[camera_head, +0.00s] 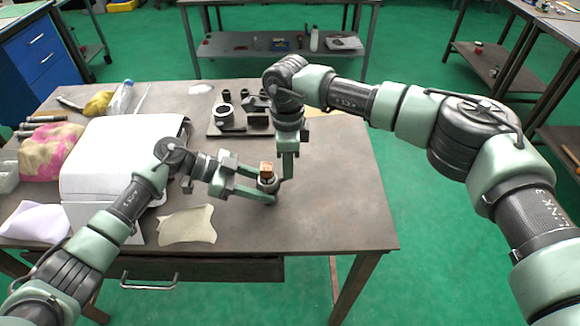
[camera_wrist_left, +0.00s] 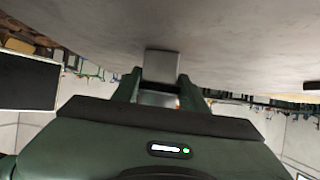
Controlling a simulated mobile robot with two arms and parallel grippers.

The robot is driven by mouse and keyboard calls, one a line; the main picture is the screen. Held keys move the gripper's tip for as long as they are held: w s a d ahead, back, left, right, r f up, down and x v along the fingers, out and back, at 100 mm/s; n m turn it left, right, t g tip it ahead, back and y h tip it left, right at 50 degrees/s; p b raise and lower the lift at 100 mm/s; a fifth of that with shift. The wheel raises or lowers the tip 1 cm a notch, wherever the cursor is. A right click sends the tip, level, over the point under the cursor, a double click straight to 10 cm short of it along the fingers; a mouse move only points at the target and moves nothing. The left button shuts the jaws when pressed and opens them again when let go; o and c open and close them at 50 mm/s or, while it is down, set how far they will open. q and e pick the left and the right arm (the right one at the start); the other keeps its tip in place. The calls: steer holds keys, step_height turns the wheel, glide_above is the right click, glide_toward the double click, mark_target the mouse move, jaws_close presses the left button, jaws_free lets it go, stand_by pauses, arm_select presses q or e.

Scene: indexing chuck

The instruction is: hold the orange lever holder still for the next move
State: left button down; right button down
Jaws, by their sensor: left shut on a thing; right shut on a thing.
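The small orange lever holder (camera_head: 266,170) stands above the table between my two grippers in the head view. My left gripper (camera_head: 264,190) reaches it from the left, with its fingers closed around it. In the left wrist view an orange patch (camera_wrist_left: 158,99) and a grey block (camera_wrist_left: 162,66) show between the left fingers (camera_wrist_left: 157,88). My right gripper (camera_head: 286,178) comes down from above, just right of the holder. Its fingertips are shut on a small dark grey part beside the holder, largely hidden by the fingers.
A dark fixture plate (camera_head: 226,126) with cylindrical parts lies behind the grippers. The table's right side (camera_head: 345,190) is clear.

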steer(key=shift+w+a+n, duration=0.3)
steer(key=shift+w+n, duration=0.1)
steer(key=shift+n, duration=0.4)
steer(key=c, duration=1.3)
jaws_free()
steer(key=shift+o, duration=0.2)
step_height(320, 180, up, 12)
arm_select(q)
steer(key=shift+c, duration=0.3)
jaws_free()
